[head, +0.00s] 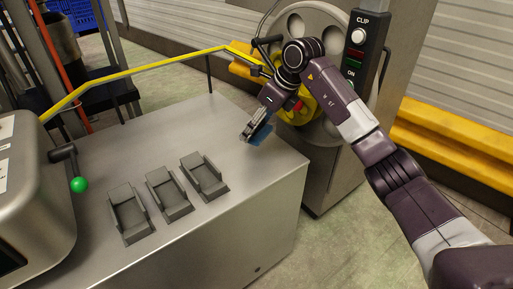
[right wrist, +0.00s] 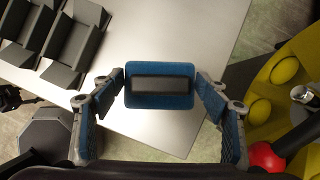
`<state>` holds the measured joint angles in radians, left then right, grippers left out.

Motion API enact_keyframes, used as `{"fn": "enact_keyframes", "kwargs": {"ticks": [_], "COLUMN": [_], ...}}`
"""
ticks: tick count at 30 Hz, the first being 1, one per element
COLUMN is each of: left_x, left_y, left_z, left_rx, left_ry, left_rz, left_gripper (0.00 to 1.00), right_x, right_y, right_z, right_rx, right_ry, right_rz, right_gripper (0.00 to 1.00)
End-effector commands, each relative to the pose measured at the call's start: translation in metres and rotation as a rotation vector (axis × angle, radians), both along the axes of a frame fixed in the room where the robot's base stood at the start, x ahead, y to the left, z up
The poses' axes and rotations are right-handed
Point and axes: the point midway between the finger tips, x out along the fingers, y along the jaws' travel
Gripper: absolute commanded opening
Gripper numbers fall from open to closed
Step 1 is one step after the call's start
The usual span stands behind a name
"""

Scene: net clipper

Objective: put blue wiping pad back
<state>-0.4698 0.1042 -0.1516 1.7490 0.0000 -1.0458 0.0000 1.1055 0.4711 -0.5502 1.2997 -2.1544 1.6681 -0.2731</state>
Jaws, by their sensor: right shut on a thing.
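The blue wiping pad (right wrist: 160,70) has a dark grey block handle and shows between my right gripper's fingers in the right wrist view. My right gripper (right wrist: 160,100) is shut on it. In the head view the right gripper (head: 251,127) points down over the right part of the metal table top, with a blue edge of the pad (head: 263,134) showing beside it. Three grey holders (head: 128,214), (head: 169,194), (head: 204,176) stand in a slanted row on the table to the left of the gripper and look empty. My left gripper is not in view.
The metal table top (head: 240,170) is clear between the holders and the gripper. A lever with a green ball (head: 79,184) juts out at the left. A yellow rail (head: 140,71) runs along the back. A machine with a CLIP panel (head: 360,55) stands behind my right arm.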

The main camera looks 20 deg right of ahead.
Motion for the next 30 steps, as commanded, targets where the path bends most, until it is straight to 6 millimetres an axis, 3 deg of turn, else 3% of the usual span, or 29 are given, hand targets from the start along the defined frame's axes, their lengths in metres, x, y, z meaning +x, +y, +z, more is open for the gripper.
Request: {"fn": "enact_keyframes", "kwargs": {"ticks": [3, 10, 17, 28, 29, 30], "left_x": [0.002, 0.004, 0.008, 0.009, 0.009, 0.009], "left_y": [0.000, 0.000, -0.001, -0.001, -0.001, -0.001], "left_z": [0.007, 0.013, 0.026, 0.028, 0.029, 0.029], "left_rx": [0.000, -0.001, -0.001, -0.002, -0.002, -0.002], "left_ry": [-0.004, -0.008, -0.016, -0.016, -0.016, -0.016], "left_rz": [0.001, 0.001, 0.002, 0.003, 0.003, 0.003], "left_gripper": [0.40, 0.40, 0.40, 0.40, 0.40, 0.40], "right_x": [0.000, 0.000, 0.000, 0.000, 0.000, 0.000], "right_y": [0.001, 0.001, 0.001, 0.000, 0.000, 0.000], "right_z": [-0.020, -0.036, -0.070, -0.074, -0.074, -0.074], "right_rx": [0.002, 0.001, 0.001, 0.000, 0.000, 0.000], "right_ry": [-0.001, -0.002, 0.000, -0.001, -0.001, -0.001], "right_rz": [0.001, 0.002, 0.001, 0.002, 0.002, 0.002], "right_gripper": [0.38, 0.38, 0.38, 0.38, 0.70, 0.75]}}
